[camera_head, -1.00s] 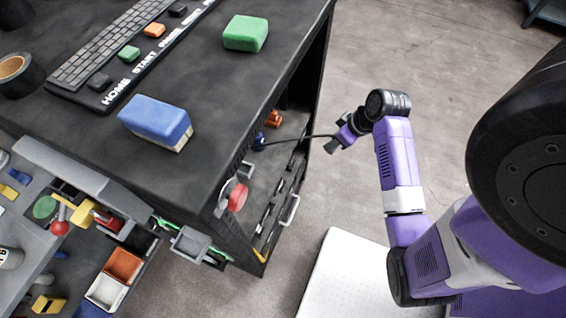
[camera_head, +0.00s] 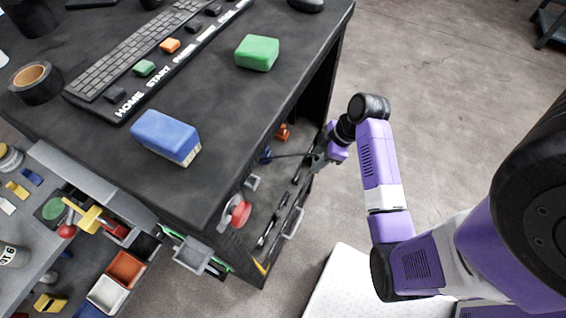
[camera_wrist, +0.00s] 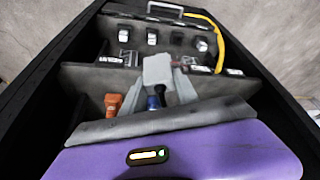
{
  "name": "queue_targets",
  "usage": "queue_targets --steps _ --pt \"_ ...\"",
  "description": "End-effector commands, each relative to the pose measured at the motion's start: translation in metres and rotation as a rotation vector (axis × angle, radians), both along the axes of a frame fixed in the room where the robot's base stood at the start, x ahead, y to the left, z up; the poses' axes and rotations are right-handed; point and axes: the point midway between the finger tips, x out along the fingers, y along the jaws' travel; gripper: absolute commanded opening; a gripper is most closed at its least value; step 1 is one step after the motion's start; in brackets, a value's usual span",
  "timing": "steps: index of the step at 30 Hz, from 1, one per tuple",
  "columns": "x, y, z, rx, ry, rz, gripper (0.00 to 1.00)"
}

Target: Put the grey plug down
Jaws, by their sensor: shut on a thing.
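My gripper (camera_head: 317,157) is at the open side of the dark cabinet (camera_head: 205,190), with its tip at the opening. In the wrist view my gripper (camera_wrist: 160,78) is shut on a light grey block, which looks like the grey plug (camera_wrist: 157,68). The plug is held above the cabinet's inner compartments. A thin black cable (camera_head: 290,155) runs left from my gripper to a small blue part (camera_head: 266,156) inside the cabinet. The blue part (camera_wrist: 155,102) also shows just below the plug in the wrist view. The plug is too small to make out in the head view.
An orange part (camera_wrist: 113,104) stands left of the gripper inside the cabinet, with a divider (camera_wrist: 90,78) beyond. A row of sockets and a yellow cable (camera_wrist: 218,45) lie farther back.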

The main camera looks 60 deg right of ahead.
Motion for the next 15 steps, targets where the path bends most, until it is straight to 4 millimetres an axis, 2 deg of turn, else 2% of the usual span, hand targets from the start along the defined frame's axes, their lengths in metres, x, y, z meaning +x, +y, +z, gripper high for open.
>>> queue_targets --steps 1,6,9,15 --pt "0.012 0.006 0.002 0.000 0.000 0.006 0.00" --pt "0.047 0.022 0.002 0.000 -0.001 0.003 0.00" --pt "0.060 0.027 0.001 0.000 0.000 0.001 0.00" --pt "0.073 0.033 0.001 0.000 0.000 -0.001 0.00"
